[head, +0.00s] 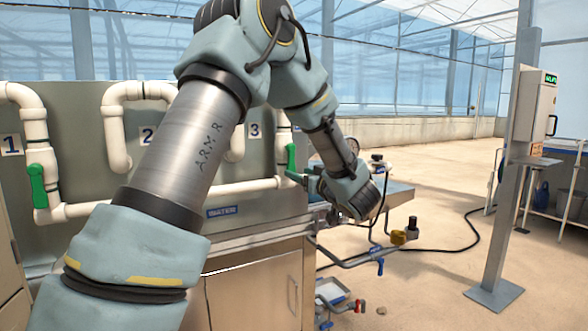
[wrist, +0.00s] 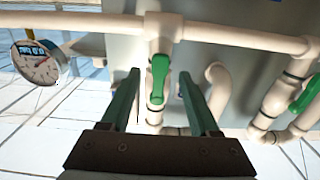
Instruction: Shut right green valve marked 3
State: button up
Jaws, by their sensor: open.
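The right green valve handle (head: 291,158) is on the white pipe beside the plate marked 3 (head: 255,131). It points up and down, in line with its vertical pipe. In the wrist view the green handle (wrist: 158,78) appears between my two fingers, with a gap on each side. My gripper (head: 291,177) is open and empty, just in front of the lower end of the handle. The wrist view shows the open gripper (wrist: 159,75) too; whether the fingertips reach past the handle, I cannot tell. My arm covers part of the panel between plates 2 and 3.
Another green valve (head: 37,186) stands at the left by plate 1 (head: 11,144). White pipes (head: 255,184) run close around the right handle. A pressure gauge (wrist: 40,63) is at the left in the wrist view. A grey post (head: 505,220) stands on open floor at right.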

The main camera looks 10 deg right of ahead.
aim_at(294, 170)
jog(key=shift+x, duration=2.05)
jog(key=shift+c, duration=0.3)
grip_shut()
